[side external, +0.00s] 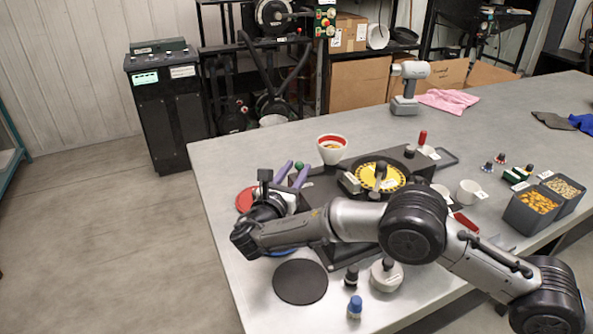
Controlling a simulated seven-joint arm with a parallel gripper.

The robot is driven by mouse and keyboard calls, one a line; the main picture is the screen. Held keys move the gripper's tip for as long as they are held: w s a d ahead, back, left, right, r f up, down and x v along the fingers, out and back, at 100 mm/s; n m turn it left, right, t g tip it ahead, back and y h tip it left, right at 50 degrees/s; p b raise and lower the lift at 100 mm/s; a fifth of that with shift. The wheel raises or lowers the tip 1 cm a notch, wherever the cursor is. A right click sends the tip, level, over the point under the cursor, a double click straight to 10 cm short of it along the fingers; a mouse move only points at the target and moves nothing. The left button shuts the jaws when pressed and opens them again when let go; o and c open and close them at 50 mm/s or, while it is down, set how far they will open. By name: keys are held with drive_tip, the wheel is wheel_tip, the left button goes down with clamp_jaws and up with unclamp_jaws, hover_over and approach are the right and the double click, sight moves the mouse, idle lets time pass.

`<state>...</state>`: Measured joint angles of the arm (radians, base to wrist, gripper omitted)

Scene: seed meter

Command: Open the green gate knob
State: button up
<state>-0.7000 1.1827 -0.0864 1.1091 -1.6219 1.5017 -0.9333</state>
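The seed meter has a dark housing (322,187) on the grey table, with a yellow perforated disc (398,175) and a grey handle across it. A small green knob (299,166) shows at its left side. My gripper (293,168) reaches in from the left with two purple fingers spread apart. The knob appears between or just behind the fingertips, closest to the right finger. I cannot tell whether they touch. No object is seen clamped. My forearm crosses in front of the meter and hides its near part.
A red-rimmed white cup (332,143) stands behind the meter. A red disc (245,199) lies left, a dark round mat (300,282) in front. Small bottles (354,307), a white cup (469,192) and seed bins (531,211) stand around.

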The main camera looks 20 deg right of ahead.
drive_tip(key=shift+o, duration=0.8)
drive_tip(key=shift+s, duration=0.1)
drive_tip(key=v, duration=1.3)
drive_tip(key=shift+s+a, duration=0.2)
drive_tip(key=shift+a, duration=0.05)
